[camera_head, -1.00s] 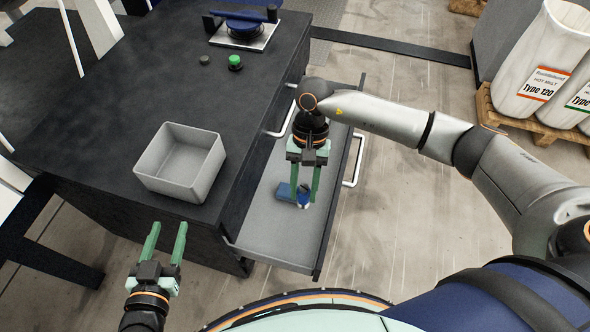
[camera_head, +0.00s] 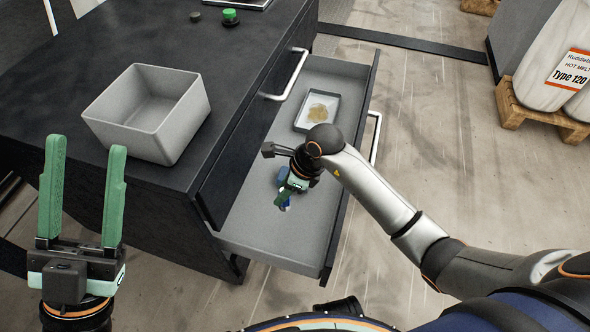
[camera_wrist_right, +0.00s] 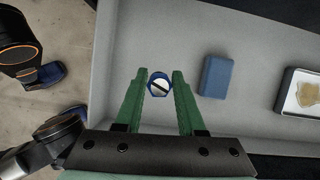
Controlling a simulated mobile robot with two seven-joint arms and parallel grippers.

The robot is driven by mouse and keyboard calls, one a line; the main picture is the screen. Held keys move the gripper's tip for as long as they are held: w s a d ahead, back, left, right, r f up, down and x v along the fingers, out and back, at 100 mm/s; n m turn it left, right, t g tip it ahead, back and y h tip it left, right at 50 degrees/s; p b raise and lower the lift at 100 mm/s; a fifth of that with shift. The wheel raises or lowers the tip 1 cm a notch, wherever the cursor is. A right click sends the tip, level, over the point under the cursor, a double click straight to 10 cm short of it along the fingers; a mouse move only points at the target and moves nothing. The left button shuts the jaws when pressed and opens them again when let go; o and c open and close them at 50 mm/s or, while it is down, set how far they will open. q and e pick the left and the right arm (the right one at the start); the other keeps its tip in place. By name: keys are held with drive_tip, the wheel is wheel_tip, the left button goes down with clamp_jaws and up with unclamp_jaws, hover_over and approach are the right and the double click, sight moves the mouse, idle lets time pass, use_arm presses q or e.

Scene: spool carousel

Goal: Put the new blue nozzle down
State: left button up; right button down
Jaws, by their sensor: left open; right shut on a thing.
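The blue nozzle (camera_wrist_right: 159,86), with a white face and a dark slot, sits between the fingertips of my right gripper (camera_wrist_right: 160,76) in the right wrist view. The fingers touch it on both sides. In the head view, my right gripper (camera_head: 283,200) is over the open grey drawer (camera_head: 262,222), and the nozzle (camera_head: 287,205) shows only as a small blue and white bit at its fingertips. I cannot tell whether the nozzle touches the drawer floor. My left gripper (camera_head: 85,150) is open and empty, left of the cabinet front.
A blue block (camera_wrist_right: 216,76) lies in the drawer beside the nozzle. A white-rimmed tray (camera_head: 299,122) with tan bits lies farther back in the drawer. A grey bin (camera_head: 122,137) and a green-capped item (camera_head: 230,16) stand on the black cabinet top (camera_head: 225,55).

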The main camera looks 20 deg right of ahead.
wheel_tip(320, 180, down, 5)
drive_tip(key=shift+f+b, duration=0.1)
drive_tip(key=shift+b, duration=0.85)
wheel_tip(320, 180, down, 4)
drive_tip(key=shift+s+r+b, duration=0.1)
drive_tip(key=shift+b, duration=0.85)
drive_tip(key=shift+f, duration=0.2)
drive_tip(key=shift+f, duration=0.15)
drive_tip(key=c, duration=0.5)
unclamp_jaws()
